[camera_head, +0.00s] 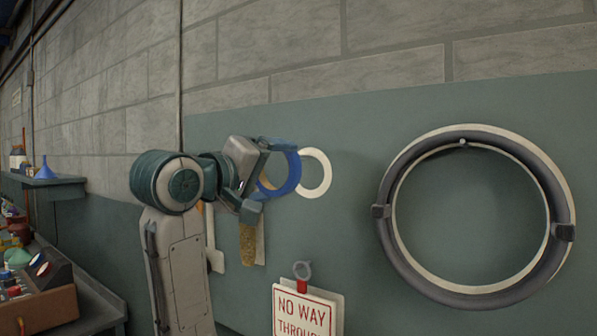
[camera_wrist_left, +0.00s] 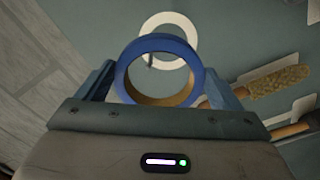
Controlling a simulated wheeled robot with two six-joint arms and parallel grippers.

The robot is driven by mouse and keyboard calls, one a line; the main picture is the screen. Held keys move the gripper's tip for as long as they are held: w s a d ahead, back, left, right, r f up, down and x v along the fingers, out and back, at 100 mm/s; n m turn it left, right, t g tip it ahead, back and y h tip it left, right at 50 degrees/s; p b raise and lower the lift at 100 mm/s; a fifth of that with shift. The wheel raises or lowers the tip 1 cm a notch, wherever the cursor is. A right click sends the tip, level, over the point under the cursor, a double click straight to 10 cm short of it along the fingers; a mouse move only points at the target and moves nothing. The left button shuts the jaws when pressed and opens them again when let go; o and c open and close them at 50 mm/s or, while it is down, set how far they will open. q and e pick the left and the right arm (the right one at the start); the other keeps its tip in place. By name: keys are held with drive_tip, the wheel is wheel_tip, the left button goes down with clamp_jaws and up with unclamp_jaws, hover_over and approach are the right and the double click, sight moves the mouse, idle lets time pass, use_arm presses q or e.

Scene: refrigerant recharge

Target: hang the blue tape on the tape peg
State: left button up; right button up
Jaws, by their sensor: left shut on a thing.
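The blue tape (camera_head: 292,175) is a roll with a blue outside and a tan inner face. My left gripper (camera_head: 263,179) is shut on it, one finger on each side, and holds it in front of the wall board. In the left wrist view the tape (camera_wrist_left: 160,43) shows its open hole. A white ring mark (camera_head: 326,172) on the board shows just right of the tape, and behind its top in the wrist view (camera_wrist_left: 170,18). A small dark peg (camera_wrist_left: 151,61) shows through the tape's hole. In the head view the peg is hidden. My right gripper is out of view.
A brush (camera_head: 247,244) hangs below the gripper. A large grey ring (camera_head: 397,254) hangs at right. A "NO WAY THROUGH" sign (camera_head: 302,315) hangs below. A bench with a tool box (camera_head: 50,307) and a shelf with a blue funnel (camera_head: 45,171) stand at left.

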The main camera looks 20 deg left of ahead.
use_arm(q)
drive_tip(key=x, duration=0.2)
drive_tip(key=shift+w+d+r, duration=0.15)
drive_tip(key=shift+w, duration=0.3)
drive_tip(key=shift+p+x, duration=0.3)
drive_tip(key=shift+x, duration=2)
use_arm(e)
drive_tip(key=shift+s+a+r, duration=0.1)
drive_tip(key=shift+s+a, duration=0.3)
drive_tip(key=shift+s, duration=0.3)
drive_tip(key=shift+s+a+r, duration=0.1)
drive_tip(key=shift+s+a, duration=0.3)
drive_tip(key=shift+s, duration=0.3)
use_arm(q)
drive_tip(key=shift+d, duration=0.1)
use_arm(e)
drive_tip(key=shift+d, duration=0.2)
